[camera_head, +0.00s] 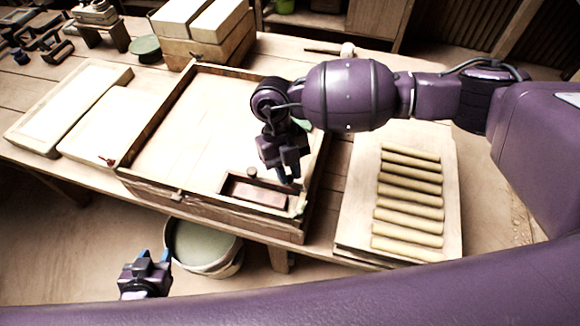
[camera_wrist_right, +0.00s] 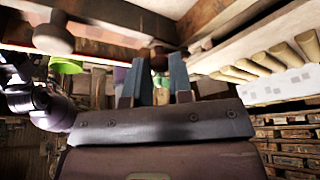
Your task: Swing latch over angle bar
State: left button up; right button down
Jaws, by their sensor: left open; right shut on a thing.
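The press is a shallow wooden frame (camera_head: 160,192) on the table, with a narrow compartment at its front right holding a reddish-brown block (camera_head: 258,193). A small dark knob (camera_head: 251,172) stands at that compartment. My right gripper (camera_head: 288,178) is over the frame's front right corner. In the right wrist view its fingers (camera_wrist_right: 160,80) are shut on a small brown knob (camera_wrist_right: 160,58), mostly hidden in the head view. I cannot clearly make out the latch or the angle bar. My left gripper (camera_head: 152,258) is open and empty, in front of the table and below its edge.
A board with several clay rolls (camera_head: 408,205) lies right of the press. A bucket (camera_head: 232,262) stands below the table's front edge. Pale boards (camera_head: 70,105) lie to the left, wooden blocks (camera_head: 205,50) behind. Another round brown knob (camera_wrist_right: 52,38) shows in the right wrist view.

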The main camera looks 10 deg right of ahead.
jog(key=shift+s+a+n, duration=0.1)
jog(key=shift+s+n, duration=0.1)
jog(key=shift+n, duration=0.3)
jog(key=c, duration=1)
grip_release()
jog(key=v, duration=1)
jog(key=shift+a+r, duration=0.2)
jog(key=shift+r, duration=0.2)
